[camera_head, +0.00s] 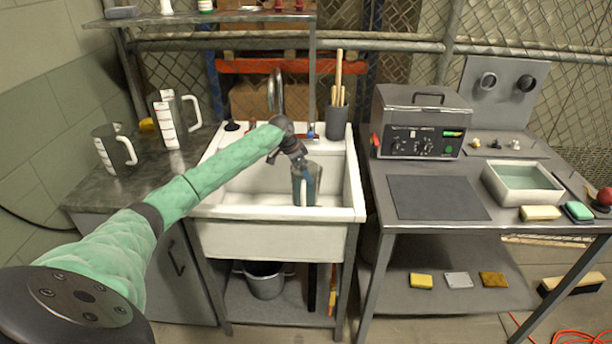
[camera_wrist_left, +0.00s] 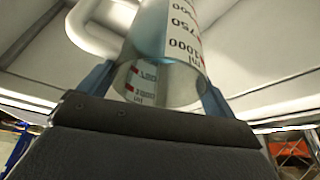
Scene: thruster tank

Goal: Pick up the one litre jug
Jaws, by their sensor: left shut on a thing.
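The one litre jug (camera_head: 312,184) is in the white sink (camera_head: 240,235), clear-walled with a pale handle. In the left wrist view the jug (camera_wrist_left: 178,45) shows a white scale with red marks reading 750 and 1000 ml, and its white handle is at the upper left. My left gripper (camera_head: 301,168) reaches down into the sink and is shut on the jug, a blue finger on each side of its wall near the rim. Whether the jug touches the sink bottom I cannot tell. My right gripper is not in view.
Two other jugs, a small one (camera_head: 112,153) and a large one (camera_head: 168,122), stand on the left counter. A faucet (camera_head: 276,92) rises behind the sink. A grey utensil holder (camera_head: 336,123) stands at the sink's back right. The right table (camera_head: 380,215) holds a metal bath (camera_head: 421,118) and a tray (camera_head: 488,183).

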